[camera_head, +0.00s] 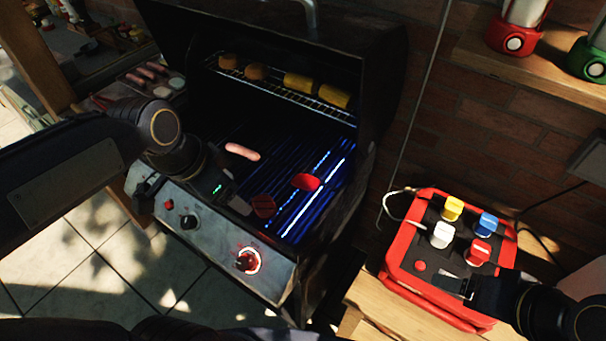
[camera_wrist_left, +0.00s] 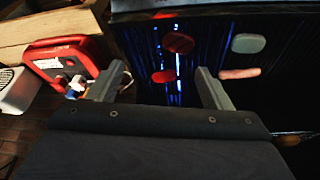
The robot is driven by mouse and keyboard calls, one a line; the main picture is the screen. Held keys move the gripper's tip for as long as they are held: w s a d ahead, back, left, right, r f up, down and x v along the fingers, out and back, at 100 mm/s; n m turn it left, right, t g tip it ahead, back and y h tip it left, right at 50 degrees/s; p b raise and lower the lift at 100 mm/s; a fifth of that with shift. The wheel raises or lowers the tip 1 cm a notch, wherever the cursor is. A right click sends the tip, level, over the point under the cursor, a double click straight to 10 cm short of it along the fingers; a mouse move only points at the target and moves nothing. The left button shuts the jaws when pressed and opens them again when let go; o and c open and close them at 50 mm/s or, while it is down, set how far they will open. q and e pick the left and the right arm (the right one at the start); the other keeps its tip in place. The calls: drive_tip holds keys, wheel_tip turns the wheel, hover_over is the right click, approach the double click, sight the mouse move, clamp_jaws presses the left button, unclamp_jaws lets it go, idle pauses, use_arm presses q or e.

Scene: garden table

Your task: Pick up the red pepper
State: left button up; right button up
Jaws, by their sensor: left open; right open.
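The red pepper (camera_head: 306,181) is a bright red piece lying on the grill grate, towards the right. It also shows in the left wrist view (camera_wrist_left: 164,76), framed between the finger tips but farther away and untouched. My left gripper (camera_head: 234,192) is open and empty over the front left of the grate; the pepper lies to its right. Its two fingers are spread in the left wrist view (camera_wrist_left: 162,80). My right gripper (camera_head: 458,286) is open and empty at the front edge of the red control box.
A dark red patty (camera_head: 264,206) lies in front of the pepper, and a sausage (camera_head: 242,151) behind left. A pale round piece (camera_wrist_left: 248,43) is hidden in the head view. The raised grill lid (camera_head: 270,40) and upper rack (camera_head: 285,90) stand behind. The red control box (camera_head: 402,250) is right.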

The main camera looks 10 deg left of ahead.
use_arm(q)
drive_tip(key=w+d+f+m+g+y, duration=0.15)
drive_tip(key=w+d+m, duration=0.35)
drive_tip(key=w+m, duration=0.55)
drive_tip(key=m+g+y, duration=0.1)
drive_tip(key=m+g, duration=0.1)
drive_tip(key=m, duration=0.3)
hover_over(306, 180)
wheel_tip(306, 180, down, 6)
drive_tip(key=shift+s+f+p, duration=0.15)
drive_tip(key=shift+f+p, duration=0.1)
drive_tip(key=shift+p, duration=0.1)
drive_tip(key=shift+f, duration=0.3)
wheel_tip(306, 180, down, 7)
drive_tip(key=shift+f+p, duration=0.2)
drive_tip(key=shift+p, duration=0.5)
drive_tip(key=c, duration=1.1)
drive_tip(key=shift+c, duration=0.2)
drive_tip(key=shift+r, duration=0.15)
